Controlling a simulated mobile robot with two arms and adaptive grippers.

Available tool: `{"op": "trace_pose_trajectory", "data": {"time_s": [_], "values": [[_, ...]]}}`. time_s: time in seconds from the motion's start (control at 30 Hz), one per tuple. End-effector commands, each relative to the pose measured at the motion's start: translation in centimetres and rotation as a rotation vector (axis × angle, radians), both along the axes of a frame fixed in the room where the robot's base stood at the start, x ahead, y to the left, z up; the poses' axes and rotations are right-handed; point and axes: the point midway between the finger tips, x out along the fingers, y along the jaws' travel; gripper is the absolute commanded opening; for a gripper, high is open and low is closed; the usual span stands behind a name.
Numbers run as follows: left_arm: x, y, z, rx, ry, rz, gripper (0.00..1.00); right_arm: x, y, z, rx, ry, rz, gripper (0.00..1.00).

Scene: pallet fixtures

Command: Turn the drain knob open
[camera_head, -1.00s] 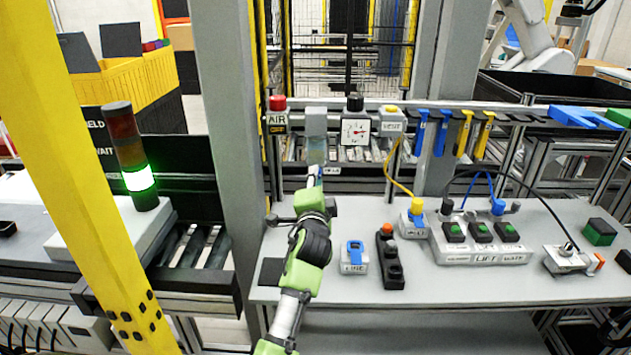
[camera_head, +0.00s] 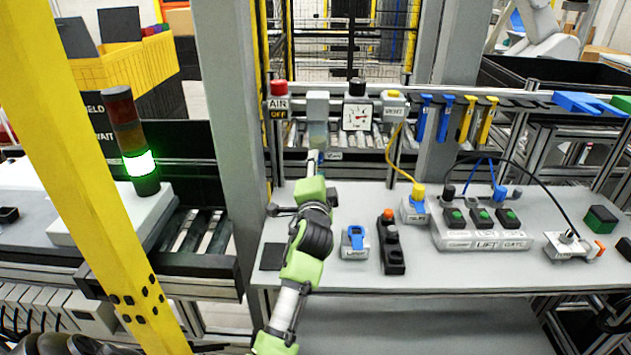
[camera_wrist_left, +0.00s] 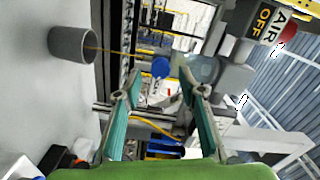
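A grey unit with a translucent bowl (camera_head: 318,108) hangs on the rail, between the AIR OFF box and the gauge. In the left wrist view the bowl (camera_wrist_left: 203,68) lies beyond the fingertips, and a round blue knob (camera_wrist_left: 161,67), apparently the drain knob, shows in the gap between them. My left gripper (camera_head: 314,157) reaches up just below the bowl and hides the knob in the head view. In its wrist view my left gripper (camera_wrist_left: 160,82) has its two teal fingers apart, with nothing clamped. Contact with the knob cannot be told. My right gripper is not in view.
The AIR OFF box (camera_head: 278,100) with a red button is left of the bowl. A gauge (camera_head: 357,117) and the yellow-topped VENT box (camera_head: 393,105) are right of it. The grey bench (camera_head: 340,275) below carries switch boxes and cables. A grey post (camera_head: 226,130) stands left.

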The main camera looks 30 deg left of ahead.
Motion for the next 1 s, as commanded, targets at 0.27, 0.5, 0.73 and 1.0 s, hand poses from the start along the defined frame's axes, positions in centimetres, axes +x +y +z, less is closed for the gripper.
{"op": "trace_pose_trajectory", "data": {"time_s": [0.27, 0.5, 0.73, 1.0], "values": [[-5.2, -3.1, -0.2, -0.003, 0.003, 0.0, 0.37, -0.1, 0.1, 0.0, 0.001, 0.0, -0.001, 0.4], [-8.2, -5.0, -0.1, -0.002, 0.001, 0.0, 0.37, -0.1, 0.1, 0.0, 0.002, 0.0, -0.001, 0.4], [-8.9, -5.3, 0.0, -0.002, 0.001, 0.002, 0.37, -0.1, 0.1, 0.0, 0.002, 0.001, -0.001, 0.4], [-8.8, -5.3, 0.0, -0.002, 0.001, 0.002, 0.37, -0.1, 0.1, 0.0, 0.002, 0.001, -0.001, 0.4]]}}
